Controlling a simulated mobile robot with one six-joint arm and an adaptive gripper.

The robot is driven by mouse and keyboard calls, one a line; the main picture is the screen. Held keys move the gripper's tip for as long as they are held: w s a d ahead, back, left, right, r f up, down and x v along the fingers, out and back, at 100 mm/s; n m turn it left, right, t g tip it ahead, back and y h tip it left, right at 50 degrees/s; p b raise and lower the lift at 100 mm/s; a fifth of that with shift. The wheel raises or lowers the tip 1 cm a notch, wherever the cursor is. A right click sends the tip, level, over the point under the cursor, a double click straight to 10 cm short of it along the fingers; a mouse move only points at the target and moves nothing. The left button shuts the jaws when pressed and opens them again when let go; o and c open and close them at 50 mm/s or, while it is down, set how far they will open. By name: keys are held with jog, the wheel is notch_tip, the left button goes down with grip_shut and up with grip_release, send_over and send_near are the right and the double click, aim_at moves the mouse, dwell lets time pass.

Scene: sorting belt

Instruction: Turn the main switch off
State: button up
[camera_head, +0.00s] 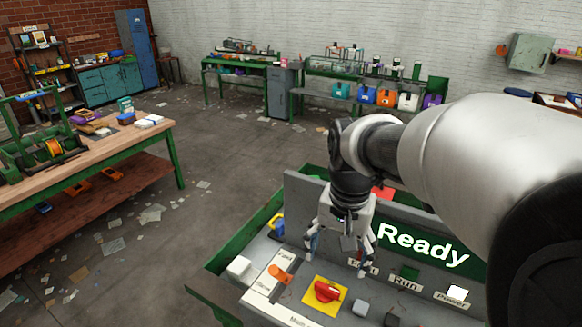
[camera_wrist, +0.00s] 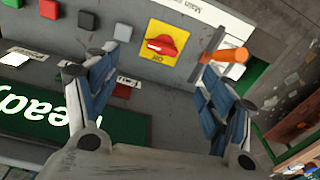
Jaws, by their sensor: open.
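The main switch is a red rotary knob (camera_head: 327,291) on a yellow square plate (camera_head: 318,305) on the grey control panel. In the wrist view the red knob (camera_wrist: 163,44) sits on the yellow plate (camera_wrist: 153,55), beside a partly visible "Main" label (camera_wrist: 195,10). My gripper (camera_head: 338,258) hangs above the panel, behind the knob in the head view. In the wrist view my gripper (camera_wrist: 150,85) has its fingers wide apart, with nothing between them. The knob lies beyond the fingertips, apart from them.
An orange lever (camera_head: 281,273) stands left of the knob, near a "Fast" label. Grey and white buttons and a green one (camera_head: 408,273) lie around the knob. A lit "Ready" screen (camera_head: 423,245) stands at the panel's back. A wooden workbench (camera_head: 140,138) is at left.

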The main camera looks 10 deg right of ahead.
aim_at(327, 287)
jog(key=shift+m+g, duration=0.5)
jog(key=shift+m, duration=0.2)
jog(key=w+f, duration=0.1)
jog(key=f, duration=0.4)
jog(key=w+f, duration=0.1)
jog(key=f, duration=0.5)
jog(key=w+f, duration=0.1)
jog(key=f, duration=0.4)
jog(key=shift+w+f, duration=0.2)
jog(key=shift+w, duration=0.2)
jog(key=c, duration=1.1)
jog(key=shift+o, duration=0.2)
